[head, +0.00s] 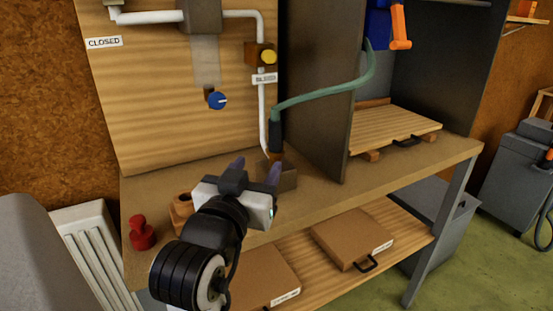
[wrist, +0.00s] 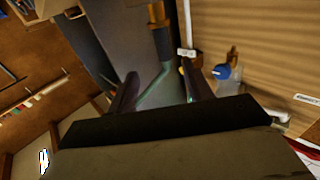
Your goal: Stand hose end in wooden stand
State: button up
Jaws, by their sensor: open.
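The teal hose (head: 325,94) arcs down from the upper right to its dark hose end (head: 275,136), which is upright with an orange-brown tip at or in a grey-brown block (head: 287,180). Whether the tip is seated in the block is hidden. A small wooden stand (head: 180,208) with a round hole in its top is left of my gripper, partly hidden by it. My gripper (head: 256,168) is open, below and in front of the hose end. In the wrist view, the hose end (wrist: 162,43) lies beyond the open fingers (wrist: 158,86), apart from them.
A red knobbed object (head: 142,233) stands at the bench's left. A dark upright partition (head: 322,95) rises right of the hose end. A blue knob (head: 217,100) and white pipe (head: 262,110) are on the back panel. Bare bench (head: 330,199) lies to the right.

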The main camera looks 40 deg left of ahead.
aim_at(273, 143)
jog(key=p+x, duration=0.2)
jog(key=p, duration=0.1)
jog(key=p+x, duration=0.3)
jog(key=f+p+x, duration=0.1)
jog(key=p+x, duration=0.2)
jog(key=shift+w, duration=0.1)
jog(key=p+x, duration=0.1)
jog(key=x, duration=0.1)
jog(key=p+x, duration=0.1)
jog(key=x, duration=0.1)
jog(key=shift+w+a+f, duration=0.1)
jog(key=shift+w+a, duration=0.15)
jog(key=shift+a, duration=0.2)
jog(key=shift+w+a, duration=0.15)
jog(key=shift+w, duration=0.2)
jog(key=shift+f, duration=0.1)
grip_shut()
